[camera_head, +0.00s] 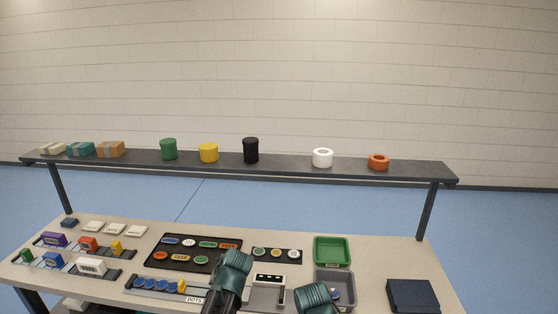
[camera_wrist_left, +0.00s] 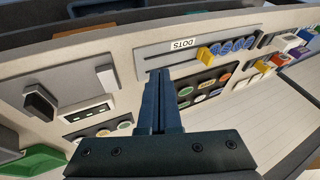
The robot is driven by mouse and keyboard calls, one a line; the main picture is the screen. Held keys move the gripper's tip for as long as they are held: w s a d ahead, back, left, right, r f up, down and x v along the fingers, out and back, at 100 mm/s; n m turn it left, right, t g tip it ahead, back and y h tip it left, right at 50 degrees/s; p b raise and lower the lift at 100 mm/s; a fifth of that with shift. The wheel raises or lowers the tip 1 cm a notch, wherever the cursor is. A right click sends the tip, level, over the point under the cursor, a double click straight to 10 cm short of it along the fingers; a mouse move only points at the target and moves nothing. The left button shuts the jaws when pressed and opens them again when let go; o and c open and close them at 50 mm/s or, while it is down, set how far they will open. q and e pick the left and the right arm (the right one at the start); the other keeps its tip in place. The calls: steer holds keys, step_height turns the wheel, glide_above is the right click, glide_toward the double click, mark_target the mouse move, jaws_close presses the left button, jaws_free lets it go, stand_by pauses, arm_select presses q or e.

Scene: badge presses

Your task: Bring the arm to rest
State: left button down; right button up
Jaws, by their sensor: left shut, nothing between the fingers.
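My left gripper (camera_wrist_left: 157,76) shows in the left wrist view with its two dark fingers together and nothing between them. In the head view, teal and dark parts of my arms rise from the bottom edge at the middle and right of middle. They cover part of the bench, and neither gripper's fingertips can be made out there.
A black board (camera_head: 180,264) carries several coloured badges. A green tray (camera_head: 332,238) and a grey tray (camera_head: 347,281) stand to its right, with a dark block (camera_head: 412,296) further right. A raised shelf (camera_head: 285,171) with rolls and boxes spans the back.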

arm_select(q)
steer(key=s+d+f+m+g+h, duration=0.3)
steer(key=s+d+m+g, duration=0.1)
steer(key=s+d, duration=1.2)
steer(key=shift+s+d, duration=0.2)
steer(key=shift+s, duration=0.2)
